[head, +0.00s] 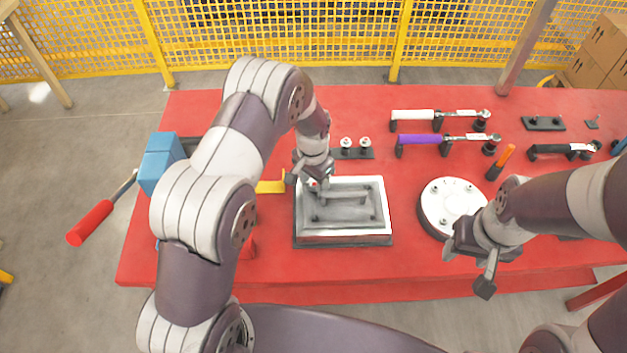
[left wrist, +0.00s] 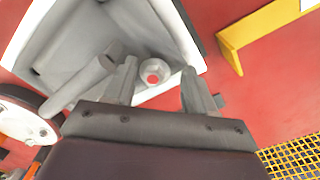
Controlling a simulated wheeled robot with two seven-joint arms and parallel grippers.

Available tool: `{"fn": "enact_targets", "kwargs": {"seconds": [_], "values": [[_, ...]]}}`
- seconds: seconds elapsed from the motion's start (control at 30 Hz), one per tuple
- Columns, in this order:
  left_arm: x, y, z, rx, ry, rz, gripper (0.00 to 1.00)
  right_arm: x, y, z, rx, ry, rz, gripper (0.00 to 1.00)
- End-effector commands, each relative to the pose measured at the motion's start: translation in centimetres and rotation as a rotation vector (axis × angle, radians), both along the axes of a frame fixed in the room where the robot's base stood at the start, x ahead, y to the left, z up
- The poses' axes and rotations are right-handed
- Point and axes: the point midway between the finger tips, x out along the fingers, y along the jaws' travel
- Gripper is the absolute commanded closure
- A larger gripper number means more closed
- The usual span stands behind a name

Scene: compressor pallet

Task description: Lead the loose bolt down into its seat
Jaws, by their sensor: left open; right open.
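A grey open metal housing with a pale rim (head: 377,192) sits on a dark base on the red table. My left gripper (head: 312,188) is over its far left corner, pointing down. In the left wrist view, the bolt (left wrist: 153,73), a round grey head with a red mark, is at that corner between the open fingers of my left gripper (left wrist: 157,68). I see a gap on both sides of the head. The seat under the bolt is hidden, and I cannot tell how deep it sits. My right gripper (head: 466,268) is open and empty near the table's front edge.
A round white flange (head: 436,204) lies near my right gripper. A yellow bracket (head: 271,187) is left of the housing. A rack with two bolts (head: 352,153) stands behind it. Wrenches with white (head: 412,114) and purple (head: 419,139) handles lie at the back right.

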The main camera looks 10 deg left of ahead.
Motion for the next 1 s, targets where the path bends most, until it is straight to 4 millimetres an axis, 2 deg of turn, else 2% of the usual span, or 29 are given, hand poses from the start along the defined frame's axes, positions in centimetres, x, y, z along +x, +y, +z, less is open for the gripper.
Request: {"fn": "enact_targets", "kwargs": {"seconds": [0.07,0.17,0.5,0.6,0.73,1.0], "values": [[-0.4,0.0,-0.2,0.001,0.012,-0.001,0.37,0.0,0.0,-0.1,0.000,0.000,0.000,0.47],[-0.3,0.0,0.7,0.000,0.009,-0.001,0.37,0.0,0.0,-0.3,0.000,0.000,0.000,0.47],[0.1,0.2,9.5,-0.001,0.000,0.000,0.37,0.0,0.0,-1.8,0.000,0.000,0.000,0.47],[0.1,0.3,11.3,-0.001,0.002,0.000,0.37,0.0,0.0,-1.9,0.000,0.000,0.000,0.47],[0.1,0.3,12.4,-0.001,0.003,0.000,0.37,0.0,0.0,-2.0,0.000,0.000,0.000,0.47],[0.2,0.3,12.6,-0.001,0.002,0.000,0.37,0.0,0.0,-1.9,0.000,0.000,0.000,0.47]]}}
